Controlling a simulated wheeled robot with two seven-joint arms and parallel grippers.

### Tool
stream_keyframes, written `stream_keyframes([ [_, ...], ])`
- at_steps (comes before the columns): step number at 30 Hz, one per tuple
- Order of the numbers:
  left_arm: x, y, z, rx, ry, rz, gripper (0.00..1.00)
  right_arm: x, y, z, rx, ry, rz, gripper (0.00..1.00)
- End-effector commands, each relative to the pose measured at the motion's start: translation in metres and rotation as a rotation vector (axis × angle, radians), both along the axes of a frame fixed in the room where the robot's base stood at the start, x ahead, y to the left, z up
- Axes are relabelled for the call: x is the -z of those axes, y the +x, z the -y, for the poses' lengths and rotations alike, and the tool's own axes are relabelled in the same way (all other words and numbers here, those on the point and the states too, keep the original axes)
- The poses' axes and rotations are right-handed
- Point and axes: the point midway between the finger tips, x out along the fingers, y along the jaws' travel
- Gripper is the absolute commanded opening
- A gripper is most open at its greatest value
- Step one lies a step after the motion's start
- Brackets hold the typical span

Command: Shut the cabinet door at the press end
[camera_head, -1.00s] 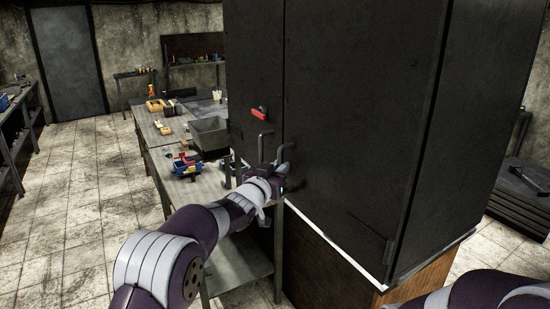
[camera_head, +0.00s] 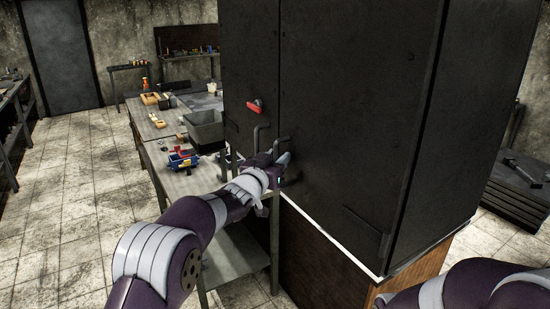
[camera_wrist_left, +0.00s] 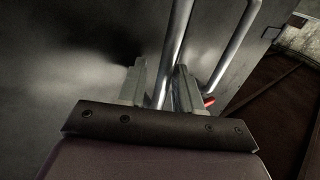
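The tall dark cabinet (camera_head: 350,110) fills the middle and right of the head view, with a vertical seam between its left panel (camera_head: 245,60) and right panel. Bent bar handles (camera_head: 258,135) sit beside the seam, with a red latch (camera_head: 256,107) above. My left gripper (camera_head: 278,160) is at the handles. In the left wrist view, its fingers (camera_wrist_left: 160,85) stand apart on either side of one metal bar (camera_wrist_left: 178,35), with a gap visible to the bar's left. A second bar (camera_wrist_left: 237,45) is to the right. Any small door gap is unclear. My right gripper is out of view.
A workbench (camera_head: 190,185) with a grey bin (camera_head: 204,130) and a blue-and-red tool (camera_head: 183,160) stands left of the cabinet, close to my left arm. The tiled floor (camera_head: 85,190) at left is clear. Dark stacked slabs (camera_head: 515,195) lie at right.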

Motion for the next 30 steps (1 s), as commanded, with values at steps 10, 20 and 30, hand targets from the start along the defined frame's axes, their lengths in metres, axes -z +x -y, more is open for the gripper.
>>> stream_keyframes([
  [10,0.012,-0.006,-0.002,0.000,0.008,-0.015,0.36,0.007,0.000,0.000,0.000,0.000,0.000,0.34],
  [20,0.010,-0.069,-0.037,-0.002,0.001,-0.002,0.36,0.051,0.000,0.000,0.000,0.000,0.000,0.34],
  [30,0.002,-0.117,-0.061,-0.001,-0.002,0.001,0.36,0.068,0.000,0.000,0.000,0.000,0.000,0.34],
])
